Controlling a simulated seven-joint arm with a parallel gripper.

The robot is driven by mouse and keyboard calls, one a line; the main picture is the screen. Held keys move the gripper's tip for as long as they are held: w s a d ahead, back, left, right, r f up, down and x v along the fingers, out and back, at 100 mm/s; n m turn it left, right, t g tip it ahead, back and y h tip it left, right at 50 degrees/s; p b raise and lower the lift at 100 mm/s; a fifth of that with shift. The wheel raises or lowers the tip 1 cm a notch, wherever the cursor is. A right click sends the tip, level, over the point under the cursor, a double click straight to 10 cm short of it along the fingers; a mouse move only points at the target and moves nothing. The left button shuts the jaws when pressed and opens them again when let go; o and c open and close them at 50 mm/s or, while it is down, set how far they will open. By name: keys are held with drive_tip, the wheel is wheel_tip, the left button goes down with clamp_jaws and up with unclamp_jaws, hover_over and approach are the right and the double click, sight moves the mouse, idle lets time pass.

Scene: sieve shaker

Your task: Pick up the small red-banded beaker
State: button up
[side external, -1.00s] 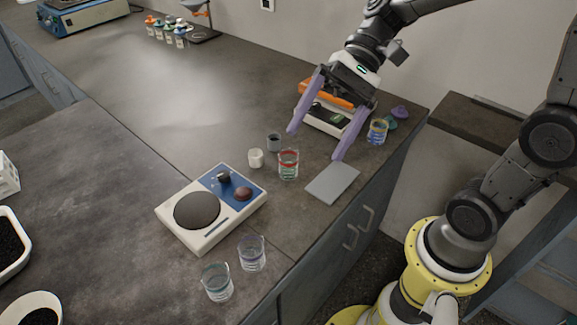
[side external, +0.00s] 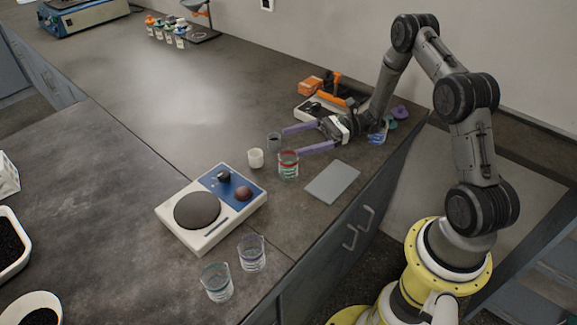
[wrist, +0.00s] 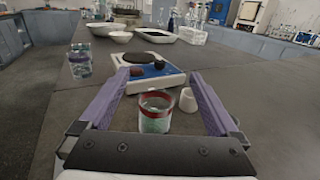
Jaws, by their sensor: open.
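The red-banded beaker (side external: 288,168) is clear glass with a red band near its rim and a greenish lower part. It stands upright on the dark bench. My gripper (side external: 291,142) is low over the bench, with its two purple fingers spread and pointing left. The front finger's tip is close to the beaker's rim; I cannot tell if they touch. In the wrist view the beaker (wrist: 155,115) appears between the open fingers (wrist: 159,75), nothing gripped.
A grey plate (side external: 332,182) lies right. A blue-banded beaker (side external: 378,134) is partly hidden behind my arm.

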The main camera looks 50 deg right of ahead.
sight(289, 159)
drive_tip(key=shift+f, duration=0.95)
wheel_tip(289, 159, down, 4)
drive_tip(key=shift+x, duration=1.15)
drive_tip(key=shift+w+a, duration=0.15)
drive_tip(key=shift+a, duration=0.25)
drive_tip(key=c, duration=1.5)
drive_tip(key=shift+r, duration=0.1)
drive_tip(key=shift+c, duration=0.2)
